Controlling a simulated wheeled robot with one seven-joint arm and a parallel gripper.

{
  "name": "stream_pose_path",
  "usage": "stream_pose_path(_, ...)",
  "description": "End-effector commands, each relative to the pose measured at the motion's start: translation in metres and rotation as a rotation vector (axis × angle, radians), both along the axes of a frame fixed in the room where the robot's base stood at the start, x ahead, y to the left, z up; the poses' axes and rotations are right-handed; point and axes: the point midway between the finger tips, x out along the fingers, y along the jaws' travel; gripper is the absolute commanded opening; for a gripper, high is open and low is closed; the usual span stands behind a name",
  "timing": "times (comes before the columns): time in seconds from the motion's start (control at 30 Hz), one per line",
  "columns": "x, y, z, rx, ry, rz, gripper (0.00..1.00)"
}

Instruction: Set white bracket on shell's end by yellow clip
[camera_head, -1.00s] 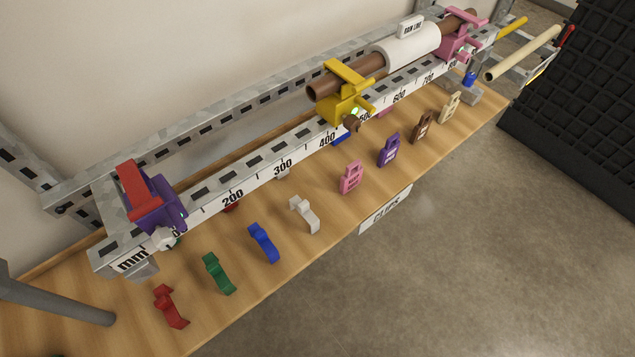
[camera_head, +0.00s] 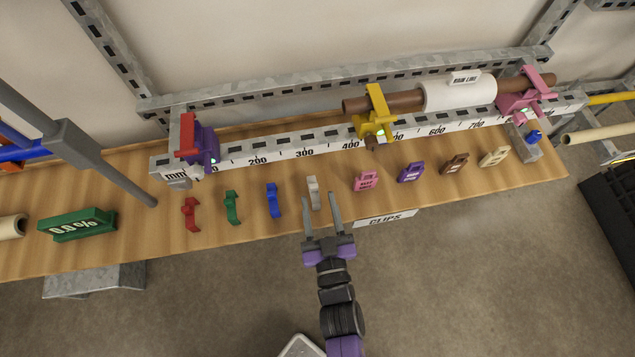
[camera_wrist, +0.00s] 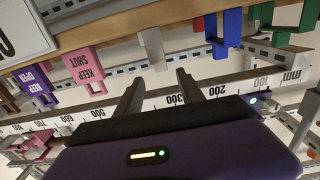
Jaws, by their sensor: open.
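The white bracket (camera_head: 313,192) stands on the wooden shelf, between a blue and a pink piece. It shows in the wrist view (camera_wrist: 154,48) just beyond the fingertips. My gripper (camera_head: 321,200) is open and empty, at the shelf's front edge just short of the bracket. Its two fingers also show in the wrist view (camera_wrist: 159,79). The white shell (camera_head: 459,93) lies around the brown pipe (camera_head: 397,104), with a "RAIN LINE" tag on top. The yellow clip (camera_head: 375,113) grips the pipe to the left of the shell, with bare pipe between them.
Red (camera_head: 190,214), green (camera_head: 232,207) and blue (camera_head: 272,200) brackets stand left of the white one. Pink (camera_head: 366,181), purple, brown and cream tags stand to the right. A numbered rail (camera_head: 280,153) runs behind. A grey post (camera_head: 110,165) leans over the shelf's left.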

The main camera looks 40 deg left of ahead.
Motion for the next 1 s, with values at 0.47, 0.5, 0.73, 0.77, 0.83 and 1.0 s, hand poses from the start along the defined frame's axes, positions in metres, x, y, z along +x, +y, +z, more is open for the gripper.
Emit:
stream_pose_path(0.47, 0.03, 0.038, -0.001, 0.0, -0.004, 0.01, 0.45)
stream_pose_path(0.5, 0.034, 0.043, -0.002, 0.002, -0.004, 0.011, 0.45)
stream_pose_path(0.73, 0.051, 0.062, -0.003, 0.002, -0.004, 0.011, 0.45)
stream_pose_path(0.77, 0.052, 0.063, -0.004, 0.0, -0.004, 0.011, 0.45)
stream_pose_path(0.83, 0.053, 0.065, -0.004, 0.0, -0.003, 0.011, 0.45)
stream_pose_path(1.0, 0.053, 0.064, -0.004, 0.0, -0.003, 0.01, 0.45)
